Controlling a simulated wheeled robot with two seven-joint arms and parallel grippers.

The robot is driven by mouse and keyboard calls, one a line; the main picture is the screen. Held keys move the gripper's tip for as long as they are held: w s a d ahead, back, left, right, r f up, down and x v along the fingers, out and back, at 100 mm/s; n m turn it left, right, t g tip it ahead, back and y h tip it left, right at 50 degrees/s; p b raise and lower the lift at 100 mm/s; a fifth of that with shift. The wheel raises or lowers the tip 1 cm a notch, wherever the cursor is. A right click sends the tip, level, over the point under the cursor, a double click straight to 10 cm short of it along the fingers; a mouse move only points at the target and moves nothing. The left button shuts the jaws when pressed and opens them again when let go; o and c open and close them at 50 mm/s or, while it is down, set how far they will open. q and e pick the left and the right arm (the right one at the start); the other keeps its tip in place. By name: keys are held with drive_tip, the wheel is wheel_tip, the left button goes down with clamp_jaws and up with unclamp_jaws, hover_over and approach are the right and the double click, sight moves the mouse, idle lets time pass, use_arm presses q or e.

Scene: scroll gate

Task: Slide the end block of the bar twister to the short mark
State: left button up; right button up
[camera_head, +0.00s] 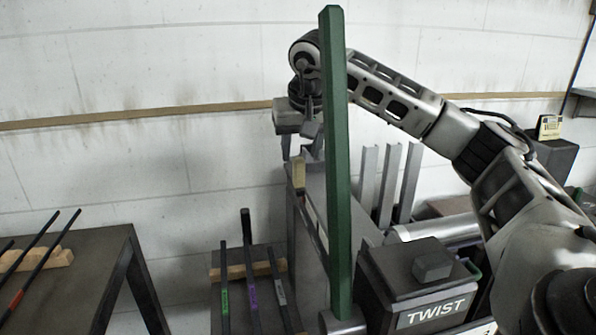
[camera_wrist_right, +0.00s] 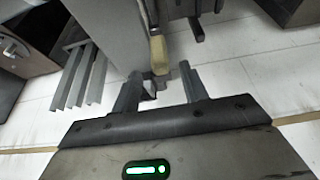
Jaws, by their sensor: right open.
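The bar twister (camera_head: 412,290) stands at the lower right of the head view, with a TWIST label on its front and a tall green bar rising in front of it. A grey bed (camera_head: 345,190) runs back from it toward the wall. A tan grip (camera_head: 298,173) shows at the bed's far end. It also shows in the wrist view (camera_wrist_right: 158,52), ahead of and between my fingers. My right gripper (camera_head: 302,150) is open and empty just above the grip, fingers pointing down. I cannot make out the end block's outline or the short mark. My left gripper is not in view.
Several dark rods with coloured bands lean on a low rack (camera_head: 262,268) left of the machine. A dark table (camera_head: 85,262) with more rods stands far left. Upright grey bars (camera_head: 390,185) stand right of the bed. The wall is close behind my right arm.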

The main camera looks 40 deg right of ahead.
sight(298, 171)
drive_tip(key=x, duration=0.7)
clamp_jaws()
drive_tip(key=shift+a, duration=0.1)
